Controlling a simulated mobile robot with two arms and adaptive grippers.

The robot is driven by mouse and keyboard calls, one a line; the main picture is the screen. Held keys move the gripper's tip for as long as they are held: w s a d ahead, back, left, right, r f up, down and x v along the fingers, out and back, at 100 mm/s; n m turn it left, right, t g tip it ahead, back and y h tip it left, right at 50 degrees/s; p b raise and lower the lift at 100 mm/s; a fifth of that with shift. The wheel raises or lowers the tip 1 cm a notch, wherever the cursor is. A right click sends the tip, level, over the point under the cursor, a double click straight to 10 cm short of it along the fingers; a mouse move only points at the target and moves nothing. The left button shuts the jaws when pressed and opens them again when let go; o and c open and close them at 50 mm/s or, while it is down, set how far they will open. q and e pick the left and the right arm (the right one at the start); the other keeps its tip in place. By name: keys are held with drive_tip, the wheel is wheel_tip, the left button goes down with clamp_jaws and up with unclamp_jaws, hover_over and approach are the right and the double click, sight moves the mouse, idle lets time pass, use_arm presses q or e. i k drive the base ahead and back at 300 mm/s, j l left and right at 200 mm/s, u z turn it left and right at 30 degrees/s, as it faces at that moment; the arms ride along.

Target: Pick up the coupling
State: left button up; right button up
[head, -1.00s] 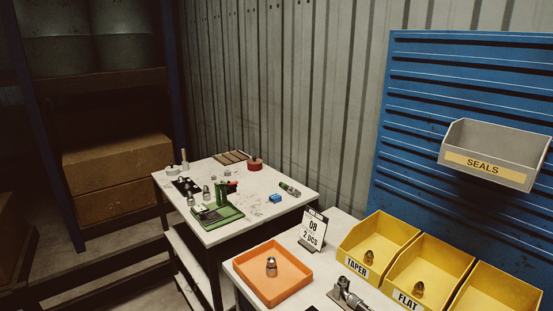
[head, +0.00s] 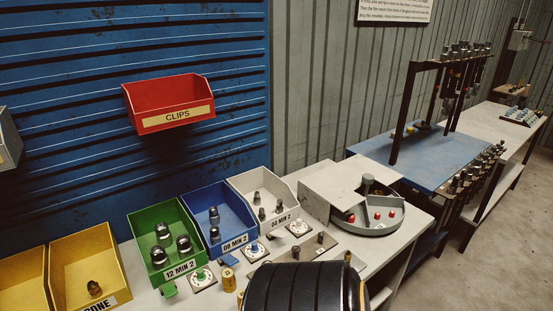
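Several metal fittings that look like couplings stand in bins in the head view; which one is the task's coupling I cannot tell. The green bin (head: 140,222), labelled "12 MIN 2", holds dark-and-silver fittings (head: 163,234). The blue bin (head: 193,197), labelled "08 MIN 2", holds fittings (head: 214,215). The white bin (head: 238,186) holds smaller fittings (head: 257,198). A yellow bin (head: 72,250) at the left holds one brass-dark fitting (head: 94,288). Neither of my grippers shows in the view.
A large black ribbed round thing (head: 305,287) fills the bottom middle. A grey round tray (head: 370,222) with red-topped pieces stands on the bench right of the bins. A red bin (head: 168,103) labelled "CLIPS" hangs on the blue panel. A blue-topped table (head: 405,158) with a rack is farther right.

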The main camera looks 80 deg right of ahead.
sight(215, 236)
drive_tip(key=k+l+z, duration=0.1)
drive_tip(key=z, duration=1.8)
